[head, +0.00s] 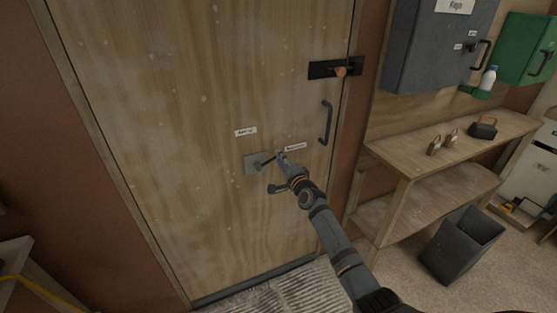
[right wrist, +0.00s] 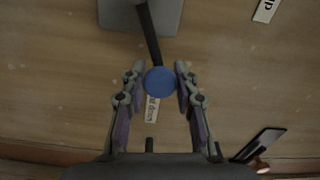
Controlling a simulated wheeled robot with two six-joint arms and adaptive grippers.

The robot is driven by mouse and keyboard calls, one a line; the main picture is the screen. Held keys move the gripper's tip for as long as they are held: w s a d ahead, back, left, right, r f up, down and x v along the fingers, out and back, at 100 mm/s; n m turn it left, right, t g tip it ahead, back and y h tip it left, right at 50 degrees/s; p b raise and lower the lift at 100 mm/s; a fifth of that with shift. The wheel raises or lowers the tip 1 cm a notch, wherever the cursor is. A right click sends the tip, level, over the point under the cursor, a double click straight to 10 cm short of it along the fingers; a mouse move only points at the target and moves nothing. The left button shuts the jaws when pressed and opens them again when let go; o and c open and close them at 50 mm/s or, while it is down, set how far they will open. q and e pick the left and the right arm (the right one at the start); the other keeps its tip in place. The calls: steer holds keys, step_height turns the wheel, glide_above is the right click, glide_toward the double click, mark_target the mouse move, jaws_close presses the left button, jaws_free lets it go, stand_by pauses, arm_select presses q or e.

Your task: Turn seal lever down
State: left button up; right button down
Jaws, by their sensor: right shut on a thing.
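The seal lever (right wrist: 148,32) is a thin dark bar on a grey plate (head: 251,165) low on the wooden door. In the head view the bar points right and slightly up from the plate. A round blue knob (right wrist: 160,81) sits on its free end. My right gripper (head: 281,160) is at this end, and in the right wrist view its two fingers (right wrist: 160,72) are shut on the knob, one on each side. My left gripper is out of view.
The door (head: 200,70) has a dark pull handle (head: 327,123) and a black latch plate (head: 322,69) with an orange knob. To the right are a wooden bench (head: 408,158) with padlocks, a grey cabinet (head: 415,50) and a dark bin (head: 460,246). A striped mat (head: 290,295) lies below.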

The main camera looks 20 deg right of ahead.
steer(key=shift+d+f+m, duration=0.15)
steer(key=shift+f+m, duration=0.35)
steer(key=shift+m, duration=0.2)
steer(key=c, duration=1)
jaws_free()
steer(key=shift+f, duration=0.1)
steer(key=s, duration=1.2)
steer(key=shift+d, duration=0.2)
steer(key=shift+f, duration=0.1)
